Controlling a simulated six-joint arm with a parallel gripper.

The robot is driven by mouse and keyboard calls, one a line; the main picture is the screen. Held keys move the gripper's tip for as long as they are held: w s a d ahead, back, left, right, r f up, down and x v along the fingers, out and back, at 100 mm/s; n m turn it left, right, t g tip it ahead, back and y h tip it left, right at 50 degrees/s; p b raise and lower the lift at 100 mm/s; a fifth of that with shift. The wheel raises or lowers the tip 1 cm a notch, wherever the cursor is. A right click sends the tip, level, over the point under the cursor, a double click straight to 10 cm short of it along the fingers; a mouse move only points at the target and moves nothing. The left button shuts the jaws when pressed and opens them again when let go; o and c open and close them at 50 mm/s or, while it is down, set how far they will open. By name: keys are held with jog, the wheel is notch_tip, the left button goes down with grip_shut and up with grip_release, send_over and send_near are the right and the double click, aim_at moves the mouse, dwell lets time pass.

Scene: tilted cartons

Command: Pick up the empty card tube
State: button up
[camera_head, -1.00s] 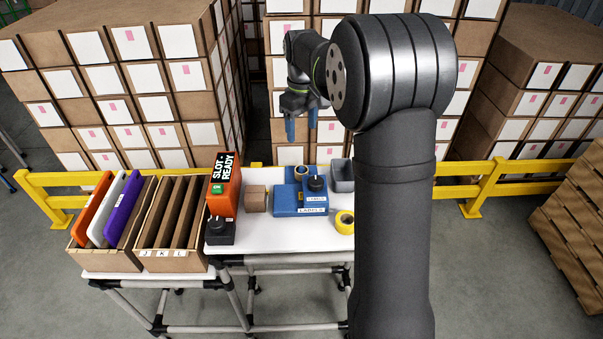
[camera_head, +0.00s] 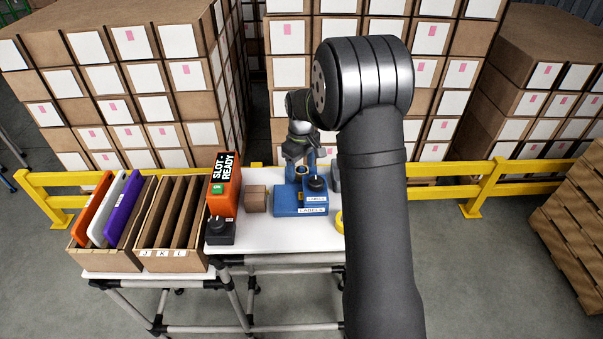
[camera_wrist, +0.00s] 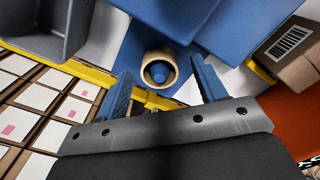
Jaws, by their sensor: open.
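The empty card tube (camera_wrist: 176,68) is a short cream ring in the wrist view. A blue peg shows inside it, and it is at the blue labels dispenser (camera_head: 290,204). In the head view my gripper covers the tube. My gripper (camera_head: 300,169) is open, its blue fingers pointing down at the back of the dispenser. In the wrist view the fingers are on either side of the tube, apart from it, with nothing between them in contact. I cannot tell the exact height gap.
An orange SLOT READY box (camera_head: 224,188) and a small brown carton (camera_head: 256,199) stand left of the dispenser. A grey bin (camera_wrist: 47,25) and a yellow roll (camera_head: 339,222) lie to the right. A yellow rail (camera_head: 465,193) runs behind the white table (camera_head: 270,232).

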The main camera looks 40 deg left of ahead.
jog(key=shift+f, duration=0.5)
jog(key=c, duration=1.1)
jog(key=shift+o, duration=0.2)
jog(key=shift+r, duration=0.1)
